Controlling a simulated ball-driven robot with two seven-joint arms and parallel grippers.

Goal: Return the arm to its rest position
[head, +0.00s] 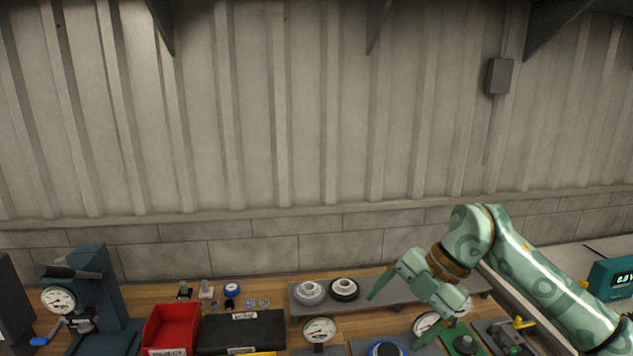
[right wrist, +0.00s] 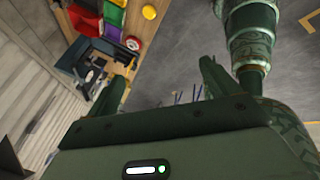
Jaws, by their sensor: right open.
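My right arm (head: 545,275) is pale green and comes in from the right in the head view, bent over the right part of the wooden bench. Its right gripper (head: 398,310) is above the bench, pointing to the left, with its two fingers spread apart. The right wrist view shows the same fingers (right wrist: 163,88) wide apart with nothing held between them. My left gripper is in neither view.
On the bench stand a red bin (head: 172,328), a black case (head: 240,332), a dial press (head: 100,300) and a grey rack (head: 390,294) with round parts. Dial gauges and small fixtures lie below the right gripper. A green-display box (head: 611,278) stands at far right.

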